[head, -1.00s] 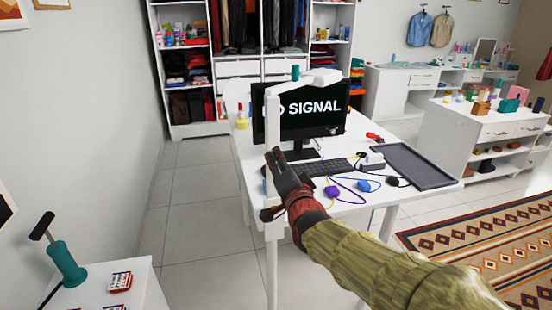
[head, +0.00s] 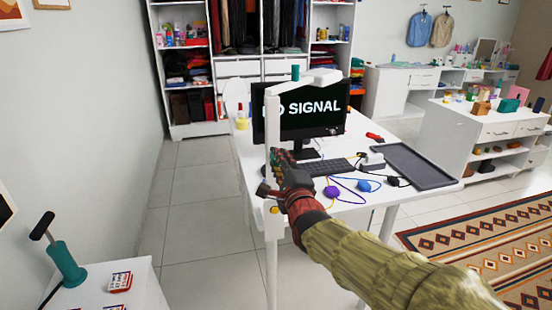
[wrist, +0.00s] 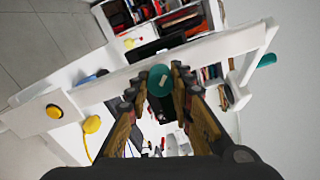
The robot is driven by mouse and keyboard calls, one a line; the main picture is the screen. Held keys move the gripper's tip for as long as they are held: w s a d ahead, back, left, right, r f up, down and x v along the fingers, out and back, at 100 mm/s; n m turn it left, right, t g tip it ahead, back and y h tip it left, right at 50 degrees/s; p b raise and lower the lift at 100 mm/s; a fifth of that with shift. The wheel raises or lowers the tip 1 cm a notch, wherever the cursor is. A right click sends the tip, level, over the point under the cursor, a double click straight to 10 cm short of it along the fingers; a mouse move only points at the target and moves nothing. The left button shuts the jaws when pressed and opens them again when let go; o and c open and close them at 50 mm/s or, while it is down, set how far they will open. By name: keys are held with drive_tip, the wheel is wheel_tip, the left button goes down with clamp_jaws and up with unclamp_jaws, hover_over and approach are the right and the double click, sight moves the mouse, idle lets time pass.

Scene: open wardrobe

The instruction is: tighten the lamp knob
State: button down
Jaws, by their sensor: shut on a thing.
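The white jointed lamp (head: 273,120) stands upright at the desk's near left edge, with a short arm reaching right at its top. In the wrist view its white post (wrist: 225,48) runs diagonally across. A teal knob (wrist: 160,78) with a pale mark on its face sits between my fingertips. My gripper (wrist: 159,85) is shut on this knob; in the head view my gripper (head: 280,164) is at the post's middle and hides the knob. Another teal knob (head: 295,73) tops the lamp and also shows in the wrist view (wrist: 267,60). A yellow button (head: 275,210) is low on the post.
The white desk (head: 350,208) holds a monitor (head: 302,108), a keyboard (head: 328,167), coloured cables and a dark tray (head: 413,166). A small table at lower left carries a teal device (head: 66,264). Open floor (head: 205,225) lies left of the desk.

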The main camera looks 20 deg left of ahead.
drive_tip(key=m, duration=0.6)
drive_tip(key=shift+r+m, duration=0.1)
drive_tip(key=shift+m, duration=0.3)
drive_tip(key=c, duration=1.5)
unclamp_jaws()
drive_tip(key=shift+c, duration=0.3)
drive_tip(key=n, duration=1.2)
drive_tip(key=shift+n, duration=0.3)
drive_tip(key=n, duration=0.4)
drive_tip(key=shift+n, duration=0.3)
drive_tip(key=shift+c, duration=0.6)
